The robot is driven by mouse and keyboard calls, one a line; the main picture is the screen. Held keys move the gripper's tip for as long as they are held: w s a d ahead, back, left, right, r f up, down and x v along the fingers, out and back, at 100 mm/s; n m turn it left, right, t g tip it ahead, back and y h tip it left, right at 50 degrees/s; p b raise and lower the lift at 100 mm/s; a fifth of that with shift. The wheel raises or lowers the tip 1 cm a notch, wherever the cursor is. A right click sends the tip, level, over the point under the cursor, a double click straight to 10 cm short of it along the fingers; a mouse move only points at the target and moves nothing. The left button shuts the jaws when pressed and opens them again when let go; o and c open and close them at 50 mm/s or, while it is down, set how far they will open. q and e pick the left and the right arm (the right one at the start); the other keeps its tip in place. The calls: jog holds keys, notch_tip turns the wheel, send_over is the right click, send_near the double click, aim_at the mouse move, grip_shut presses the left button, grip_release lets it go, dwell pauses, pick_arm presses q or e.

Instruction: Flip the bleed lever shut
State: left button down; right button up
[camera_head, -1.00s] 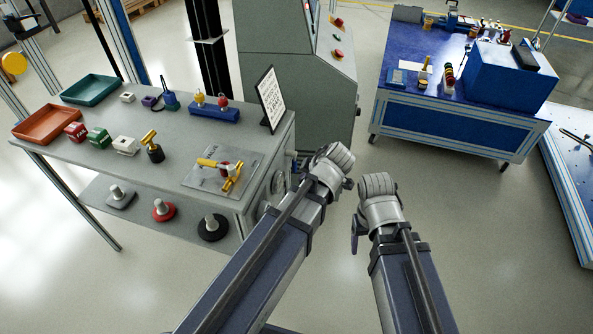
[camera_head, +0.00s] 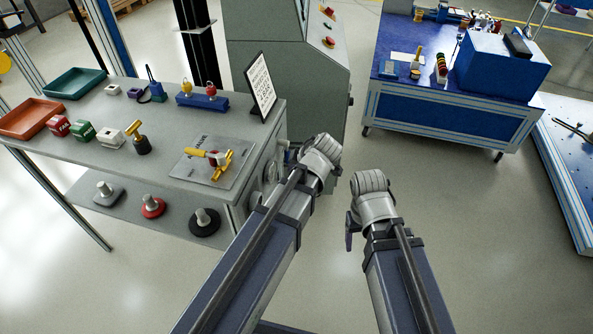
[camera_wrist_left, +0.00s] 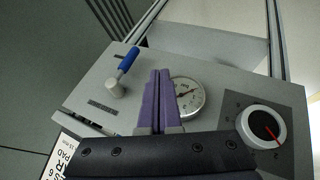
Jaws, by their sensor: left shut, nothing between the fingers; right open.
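The bleed lever (camera_wrist_left: 128,60) shows in the left wrist view, with a blue handle on a pale round hub (camera_wrist_left: 115,88), on a grey panel (camera_wrist_left: 215,95). Its handle slants up and to the right from the hub. My left gripper (camera_wrist_left: 157,75) has purple fingers pressed together and empty; in that view they lie right of the lever, in front of the gauge, apart from the handle. In the head view my left gripper (camera_head: 316,158) is by the bench's right end, its fingers mostly hidden. My right gripper (camera_head: 350,236) points down over the floor, open and empty.
A round gauge (camera_wrist_left: 187,97) and a white-rimmed knob (camera_wrist_left: 262,127) with a red pointer share the panel. The grey bench (camera_head: 110,150) carries trays, padlocks and a brass valve (camera_head: 216,158). A grey cabinet (camera_head: 285,85) stands behind.

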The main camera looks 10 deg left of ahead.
aim_at(287, 153)
pick_arm(q)
jog(key=w+a+f+b, duration=0.2)
jog(key=w+a+f, duration=0.1)
jog(key=w, duration=0.3)
jog(key=shift+f+b, duration=0.4)
jog(key=shift+f, duration=0.05)
